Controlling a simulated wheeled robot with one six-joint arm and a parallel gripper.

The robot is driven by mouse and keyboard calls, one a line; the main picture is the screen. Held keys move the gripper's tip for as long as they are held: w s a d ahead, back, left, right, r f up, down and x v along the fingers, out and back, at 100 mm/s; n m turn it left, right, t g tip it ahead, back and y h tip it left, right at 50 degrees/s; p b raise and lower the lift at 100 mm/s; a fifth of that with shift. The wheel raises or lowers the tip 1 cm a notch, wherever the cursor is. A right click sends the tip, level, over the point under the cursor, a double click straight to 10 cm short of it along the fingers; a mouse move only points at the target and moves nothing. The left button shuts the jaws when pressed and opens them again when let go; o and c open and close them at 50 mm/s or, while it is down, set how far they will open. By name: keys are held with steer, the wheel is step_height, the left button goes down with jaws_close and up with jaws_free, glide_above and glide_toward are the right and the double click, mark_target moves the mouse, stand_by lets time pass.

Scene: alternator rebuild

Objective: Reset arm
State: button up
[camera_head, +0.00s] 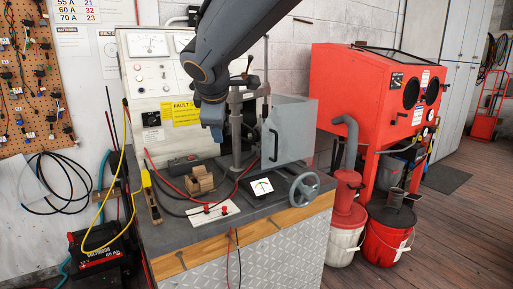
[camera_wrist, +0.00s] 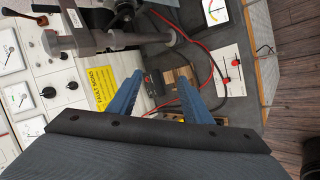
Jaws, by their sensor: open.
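My arm reaches in from the top of the head view, over the test bench (camera_head: 190,239). My gripper (camera_head: 213,130) hangs in front of the bench's panel and yellow sign (camera_head: 184,113), with its fingers small and partly dark there. In the wrist view, my gripper (camera_wrist: 160,92) shows two blue fingers spread apart, open, with nothing held between them. Beneath the fingers lie a dark box and a brown wooden block (camera_wrist: 180,78). The block also shows in the head view (camera_head: 201,183), apart from the gripper.
A vertical post (camera_head: 236,140) and grey guard box (camera_head: 288,130) stand close right of the gripper. A gauge (camera_head: 262,187), handwheel (camera_head: 304,189), white terminal board (camera_head: 212,213) and loose cables lie on the bench. A red cabinet (camera_head: 345,90) and buckets (camera_head: 387,243) stand right; a battery (camera_head: 98,250) stands left.

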steer(key=s+d+f+m+g+h, duration=0.25)
steer(key=s+d+f+m, duration=0.25)
steer(key=d+f, duration=0.7)
steer(key=s+d+f+m+g, duration=0.2)
steer(key=s+d+f+m, duration=0.2)
steer(key=s, duration=0.4)
steer(key=s+d+f+m+g+y+p, duration=0.1)
steer(key=s+d+f+m+g, duration=0.1)
steer(key=s+d+f+m, duration=0.2)
steer(key=s+d+f+m+g, duration=0.2)
steer(key=s+d+f+m, duration=0.2)
steer(key=s+d, duration=0.5)
steer(key=s+m, duration=0.1)
steer(key=s, duration=0.2)
steer(key=shift+d+f+g+y+p, duration=0.2)
steer(key=shift+f+g+y+p, duration=0.1)
steer(key=shift+f+g+y, duration=0.1)
